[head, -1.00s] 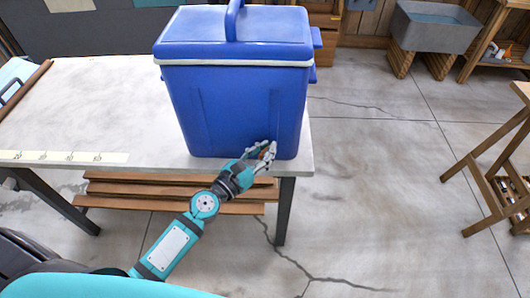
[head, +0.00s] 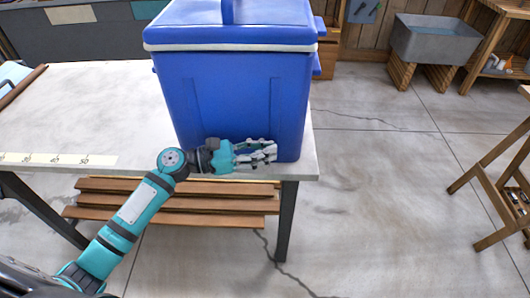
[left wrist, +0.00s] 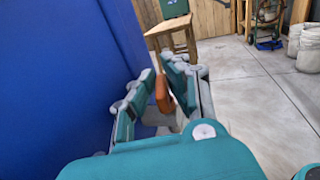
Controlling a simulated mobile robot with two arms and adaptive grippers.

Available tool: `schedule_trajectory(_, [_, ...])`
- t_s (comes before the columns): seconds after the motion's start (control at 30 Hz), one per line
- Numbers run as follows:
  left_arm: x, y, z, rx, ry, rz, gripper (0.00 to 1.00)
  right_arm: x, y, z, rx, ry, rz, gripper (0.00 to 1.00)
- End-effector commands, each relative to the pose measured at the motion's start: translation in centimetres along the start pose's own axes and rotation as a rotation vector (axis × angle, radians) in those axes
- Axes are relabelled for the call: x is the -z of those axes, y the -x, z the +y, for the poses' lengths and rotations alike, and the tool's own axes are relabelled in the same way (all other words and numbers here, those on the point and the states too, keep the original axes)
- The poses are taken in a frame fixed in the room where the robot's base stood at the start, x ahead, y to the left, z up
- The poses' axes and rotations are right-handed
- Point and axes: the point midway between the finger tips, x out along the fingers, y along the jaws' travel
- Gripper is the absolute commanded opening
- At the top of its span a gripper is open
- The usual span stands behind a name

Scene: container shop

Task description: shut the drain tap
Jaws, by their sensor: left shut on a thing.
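A blue cooler (head: 235,95) with a white rim and a closed lid stands at the right end of the table. The drain tap (left wrist: 163,95) is low on its near face, and its orange handle shows between the fingers in the left wrist view. My left gripper (head: 268,152) lies level along the cooler's lower front, pointing right. It is shut on the tap handle, with one finger on each side (left wrist: 159,82). In the head view the fingers hide the tap. My right gripper is out of view.
The table (head: 80,110) has free room left of the cooler, with a ruler strip (head: 55,159) along its front edge. Boards (head: 175,203) lie below it. A wooden rack (head: 495,190) stands at right, and a grey basin (head: 435,40) at the back.

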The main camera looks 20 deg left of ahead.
Motion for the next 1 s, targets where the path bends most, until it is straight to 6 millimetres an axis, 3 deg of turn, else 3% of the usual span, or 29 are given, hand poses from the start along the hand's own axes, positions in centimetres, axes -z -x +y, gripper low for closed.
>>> schedule_trajectory(0.53, [0.10, -0.01, -0.03, 0.023, -0.001, 0.003, 0.00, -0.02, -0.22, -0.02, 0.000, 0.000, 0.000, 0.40])
schedule_trajectory(0.57, [0.10, -0.01, -0.03, 0.023, -0.001, 0.003, 0.15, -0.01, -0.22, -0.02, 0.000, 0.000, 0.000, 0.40])
schedule_trajectory(0.7, [0.08, -0.02, -0.03, 0.022, -0.001, 0.002, 0.33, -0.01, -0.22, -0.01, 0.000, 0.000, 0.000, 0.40])
schedule_trajectory(1.0, [-0.01, 0.08, 0.09, 0.019, -0.001, 0.001, 0.34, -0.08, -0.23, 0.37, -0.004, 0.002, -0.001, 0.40])
